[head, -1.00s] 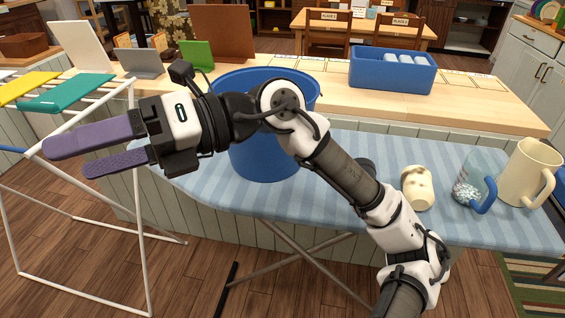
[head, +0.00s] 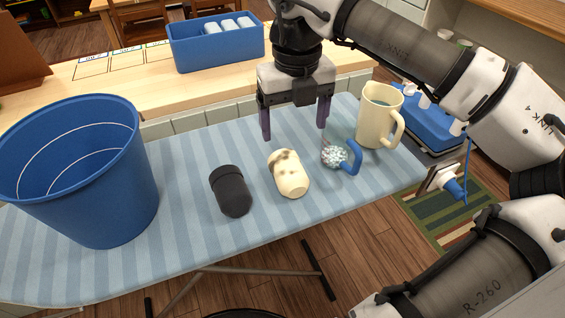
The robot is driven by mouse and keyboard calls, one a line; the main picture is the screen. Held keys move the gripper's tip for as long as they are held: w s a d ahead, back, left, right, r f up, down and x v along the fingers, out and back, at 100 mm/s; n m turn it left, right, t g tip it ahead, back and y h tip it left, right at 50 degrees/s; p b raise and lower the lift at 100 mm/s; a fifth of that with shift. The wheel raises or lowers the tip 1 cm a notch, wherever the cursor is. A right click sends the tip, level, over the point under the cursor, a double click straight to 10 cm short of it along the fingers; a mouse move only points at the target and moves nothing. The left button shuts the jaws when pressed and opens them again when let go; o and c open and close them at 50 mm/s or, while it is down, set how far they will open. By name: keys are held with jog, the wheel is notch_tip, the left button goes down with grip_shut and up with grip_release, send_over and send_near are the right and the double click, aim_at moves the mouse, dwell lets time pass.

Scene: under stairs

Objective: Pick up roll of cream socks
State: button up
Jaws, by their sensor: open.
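A big blue bucket (head: 130,190) stands at the left. Behind, a wooden counter (head: 120,97) carries a blue bin (head: 190,55) with white rolls.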

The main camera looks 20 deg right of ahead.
aim_at(289, 165)
notch_tip(289, 165, down, 8)
jog(key=shift+s+p, duration=0.1)
jog(key=shift+p, duration=0.45)
jog(key=shift+a+f+p, duration=0.2)
jog(key=shift+f+p, duration=0.3)
jog(key=shift+f, duration=0.9)
jog(key=shift+a+f+p, duration=0.15)
jog(key=shift+f+p, duration=0.3)
jog(key=shift+f, duration=0.95)
jog(key=c, duration=1.1)
jog(key=shift+o, duration=0.2)
notch_tip(289, 165, up, 10)
jog(key=shift+r+b, duration=0.1)
jog(key=shift+b, duration=0.95)
jog(key=o, duration=0.4)
jog(key=c, duration=0.8)
